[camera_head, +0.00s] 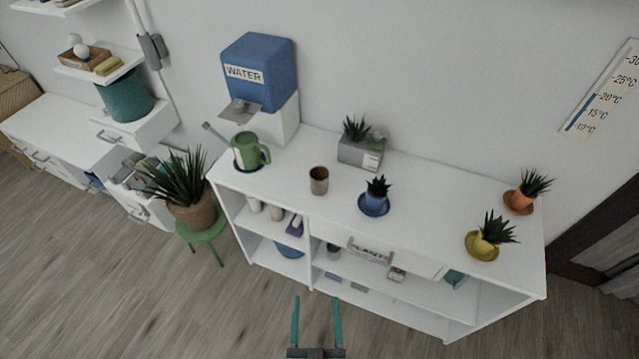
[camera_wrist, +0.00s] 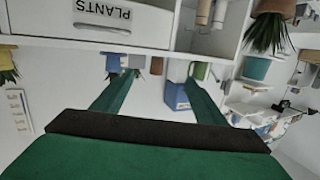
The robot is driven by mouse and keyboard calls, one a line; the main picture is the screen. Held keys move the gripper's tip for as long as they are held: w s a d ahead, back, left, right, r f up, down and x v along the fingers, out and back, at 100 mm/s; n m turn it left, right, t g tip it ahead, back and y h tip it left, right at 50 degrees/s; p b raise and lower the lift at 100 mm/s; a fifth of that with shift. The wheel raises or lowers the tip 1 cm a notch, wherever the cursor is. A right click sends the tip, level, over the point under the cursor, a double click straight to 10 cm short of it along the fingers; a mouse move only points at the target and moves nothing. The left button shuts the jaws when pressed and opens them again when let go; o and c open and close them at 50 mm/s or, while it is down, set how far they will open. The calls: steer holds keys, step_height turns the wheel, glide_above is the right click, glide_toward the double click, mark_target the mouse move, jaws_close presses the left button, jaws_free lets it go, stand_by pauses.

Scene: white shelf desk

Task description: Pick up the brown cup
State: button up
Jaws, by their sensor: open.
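The brown cup (camera_head: 319,181) stands upright on the white shelf desk's top (camera_head: 290,165), between the green watering can and the blue-potted plant. In the wrist view the scene is upside down, and a small brown shape that looks like the cup (camera_wrist: 157,66) shows between the fingers. My gripper (camera_head: 316,300) has two teal fingers, spread apart with nothing between them. It is in front of the desk, well apart from the cup. The fingers also show in the wrist view (camera_wrist: 160,82).
The green watering can (camera_head: 250,152) is left of the cup, below the blue water dispenser (camera_head: 262,72). A blue-potted plant (camera_head: 374,204) is to the right and a grey planter box (camera_head: 360,153) behind. Yellow (camera_head: 481,246) and orange (camera_head: 518,203) pots stand further right. The desk front edge lies between gripper and cup.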

steer(key=w, duration=1.3)
steer(key=t, duration=0.2)
glide_toward(319, 185)
steer(key=w, duration=0.7)
steer(key=shift+d+f, duration=0.15)
steer(key=shift+f, duration=0.1)
steer(key=shift+w+r, duration=0.1)
steer(key=shift+w, duration=0.65)
steer(key=w, duration=0.3)
steer(key=shift+r, duration=0.3)
steer(key=shift+w, duration=0.6)
steer(key=shift+c, duration=0.6)
steer(key=c, duration=1.1)
